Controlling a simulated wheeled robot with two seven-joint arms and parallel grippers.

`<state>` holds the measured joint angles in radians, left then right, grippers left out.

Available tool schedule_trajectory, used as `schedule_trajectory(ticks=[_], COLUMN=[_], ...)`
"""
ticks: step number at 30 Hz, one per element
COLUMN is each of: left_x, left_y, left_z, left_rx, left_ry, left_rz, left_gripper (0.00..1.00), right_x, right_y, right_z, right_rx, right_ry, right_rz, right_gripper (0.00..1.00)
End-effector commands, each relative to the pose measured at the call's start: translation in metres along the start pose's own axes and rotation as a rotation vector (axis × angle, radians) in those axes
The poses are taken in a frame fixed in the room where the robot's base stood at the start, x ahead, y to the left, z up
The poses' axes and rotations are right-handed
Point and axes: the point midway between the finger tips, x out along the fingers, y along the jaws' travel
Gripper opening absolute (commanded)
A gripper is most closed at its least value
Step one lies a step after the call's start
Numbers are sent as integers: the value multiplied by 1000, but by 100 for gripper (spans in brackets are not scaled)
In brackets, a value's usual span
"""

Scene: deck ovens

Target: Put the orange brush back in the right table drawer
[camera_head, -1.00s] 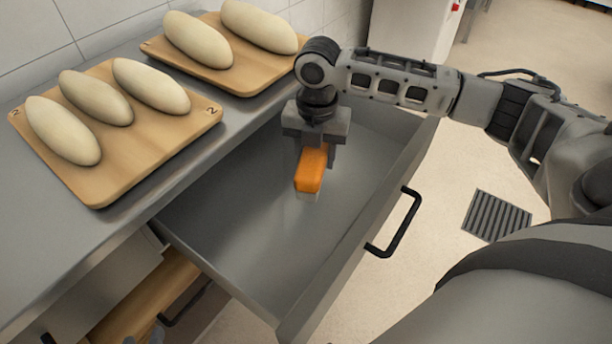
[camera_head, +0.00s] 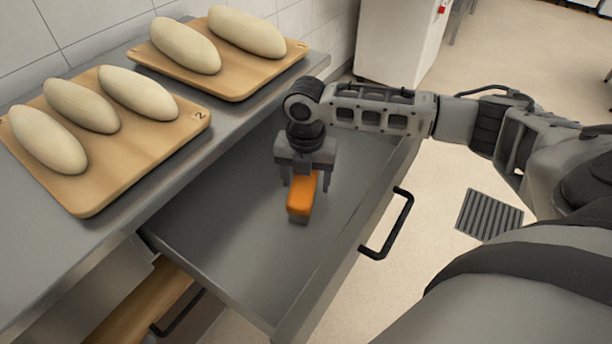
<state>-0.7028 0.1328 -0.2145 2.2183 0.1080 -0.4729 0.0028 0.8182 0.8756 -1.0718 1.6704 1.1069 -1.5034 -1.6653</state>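The orange brush (camera_head: 301,198) is inside the open table drawer (camera_head: 235,235), bristle side down, and looks to rest on the drawer floor. My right gripper (camera_head: 305,186) is over the far end of the brush, pointing down into the drawer. Its two fingers are spread, with a gap on each side of the brush, so it looks open around the brush. The brush's far end is partly hidden under the gripper. My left gripper is not in view.
The drawer's front with its black handle (camera_head: 388,225) faces right. On the steel counter (camera_head: 130,215) at left are two wooden boards (camera_head: 100,185) (camera_head: 240,85) with pale dough loaves. A lower drawer or shelf shows below. A floor grate (camera_head: 489,214) lies at right.

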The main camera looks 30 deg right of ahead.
Motion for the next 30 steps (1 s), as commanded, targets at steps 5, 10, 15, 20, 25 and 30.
schedule_trajectory(ticks=[5, 10, 15, 20, 25, 30], left_x=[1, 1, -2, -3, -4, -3], left_y=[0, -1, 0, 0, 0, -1], left_z=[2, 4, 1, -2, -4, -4], left_rx=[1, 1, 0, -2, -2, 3], left_ry=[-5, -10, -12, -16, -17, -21], left_rz=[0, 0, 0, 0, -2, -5], left_gripper=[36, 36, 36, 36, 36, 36], right_x=[0, -8, -38, -74, -104, -121], right_y=[0, 0, 1, 1, 0, 0], right_z=[0, 0, 0, 1, 0, 0], right_rx=[0, 0, -1, 0, 0, 1], right_ry=[0, 0, -2, -2, -1, 1], right_rz=[0, 1, 4, 3, 2, 1], right_gripper=[65, 65, 65, 65, 65, 65])
